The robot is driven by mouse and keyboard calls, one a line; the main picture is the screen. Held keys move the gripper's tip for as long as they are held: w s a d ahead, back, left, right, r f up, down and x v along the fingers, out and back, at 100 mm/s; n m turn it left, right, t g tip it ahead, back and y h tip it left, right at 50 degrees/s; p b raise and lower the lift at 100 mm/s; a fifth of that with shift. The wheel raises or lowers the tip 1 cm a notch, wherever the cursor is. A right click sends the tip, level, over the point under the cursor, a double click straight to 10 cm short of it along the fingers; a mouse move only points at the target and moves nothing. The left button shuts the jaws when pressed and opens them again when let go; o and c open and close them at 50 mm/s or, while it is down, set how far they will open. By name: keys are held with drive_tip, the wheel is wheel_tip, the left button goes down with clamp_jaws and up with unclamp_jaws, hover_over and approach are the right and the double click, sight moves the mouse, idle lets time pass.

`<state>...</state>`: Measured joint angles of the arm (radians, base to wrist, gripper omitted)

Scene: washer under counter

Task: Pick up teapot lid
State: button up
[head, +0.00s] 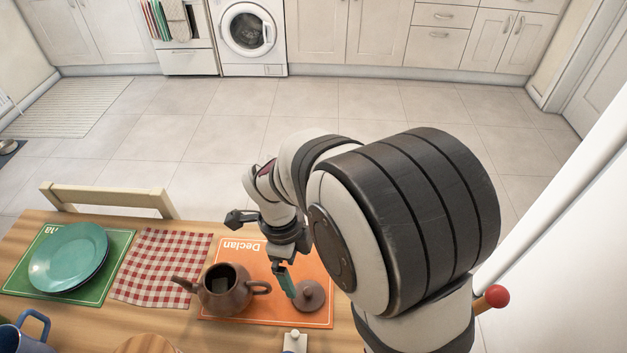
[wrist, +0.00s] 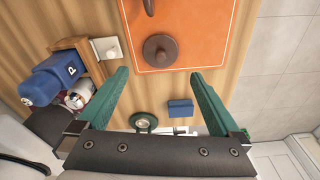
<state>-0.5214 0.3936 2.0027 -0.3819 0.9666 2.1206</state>
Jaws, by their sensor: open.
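The teapot lid (head: 311,297) is a brown disc with a round knob, lying on the orange placemat (head: 245,307). In the wrist view the lid (wrist: 160,51) lies just beyond the fingertips, near the placemat's edge and roughly centred between them. My gripper (head: 288,288) points down beside the lid, and one teal finger overlaps the lid's left side in the head view. The wrist view shows my gripper (wrist: 160,73) open with nothing between the fingers. The brown teapot (head: 225,291) stands uncovered to the left of the lid. I cannot tell whether a finger touches the lid.
A checkered napkin (head: 160,268) and teal plates (head: 68,257) lie further left. A small white object (head: 294,341) is in front of the placemat. A chair (head: 110,195) stands behind the table.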

sight(308, 290)
drive_tip(key=f, duration=0.3)
drive_tip(key=d+f, duration=0.1)
drive_tip(key=f, duration=0.3)
drive_tip(key=d+f, duration=0.1)
drive_tip(key=f, duration=0.3)
drive_tip(key=shift+s, duration=0.15)
drive_tip(key=c, duration=1)
